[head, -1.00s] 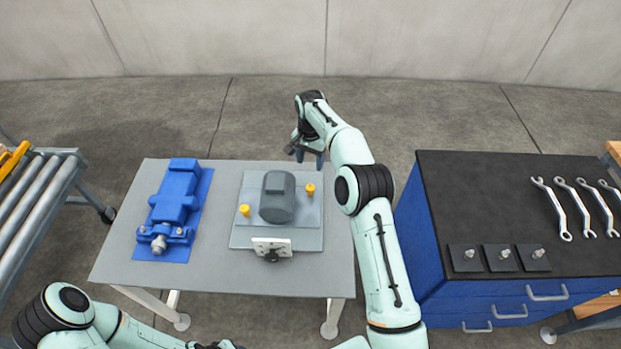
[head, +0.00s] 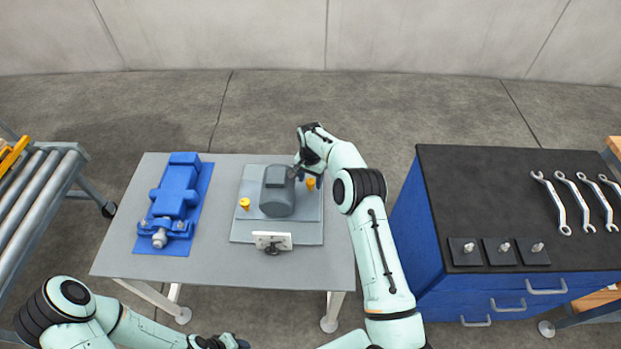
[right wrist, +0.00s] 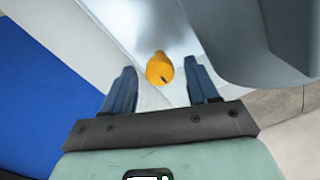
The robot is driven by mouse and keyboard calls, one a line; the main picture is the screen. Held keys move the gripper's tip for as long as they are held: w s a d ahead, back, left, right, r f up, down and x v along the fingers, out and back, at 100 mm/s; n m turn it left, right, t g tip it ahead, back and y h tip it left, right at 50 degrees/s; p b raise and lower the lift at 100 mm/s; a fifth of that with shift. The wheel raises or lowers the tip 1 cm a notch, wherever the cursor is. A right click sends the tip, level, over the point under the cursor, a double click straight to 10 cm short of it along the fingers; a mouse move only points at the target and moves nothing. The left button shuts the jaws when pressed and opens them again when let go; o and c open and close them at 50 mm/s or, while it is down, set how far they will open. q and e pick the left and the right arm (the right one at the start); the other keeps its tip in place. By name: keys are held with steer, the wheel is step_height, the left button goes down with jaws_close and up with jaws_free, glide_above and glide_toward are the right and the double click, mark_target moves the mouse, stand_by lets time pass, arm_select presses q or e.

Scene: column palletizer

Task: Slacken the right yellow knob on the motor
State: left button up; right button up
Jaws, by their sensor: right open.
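The grey motor (head: 278,191) sits on a light grey plate (head: 300,230) on the table. The right yellow knob (head: 310,184) stands just right of the motor, and another yellow knob (head: 244,204) stands on its left. My right gripper (head: 305,172) is at the right knob, partly hidden by its own wrist. In the right wrist view, the yellow knob (right wrist: 159,69) lies between and slightly beyond the open blue fingers of the gripper (right wrist: 161,80), with gaps on both sides. My left gripper (head: 222,342) is at the bottom edge, its jaws unclear.
A blue machine (head: 174,197) stands on the table's left. A white bracket (head: 272,241) is at the plate's front. On the right, a black-topped blue cabinet (head: 480,200) carries several wrenches (head: 552,200) and three bolt plates (head: 499,252). A roller conveyor (head: 35,200) is far left.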

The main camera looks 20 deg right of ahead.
steer(key=shift+c, duration=0.3)
steer(key=c, duration=1)
steer(key=shift+n, duration=0.4)
steer(key=n, duration=0.3)
steer(key=shift+n, duration=0.4)
steer(key=n, duration=0.4)
steer(key=shift+n, duration=0.3)
steer(key=n, duration=0.4)
steer(key=shift+r+n, duration=0.1)
steer(key=shift+n, duration=2)
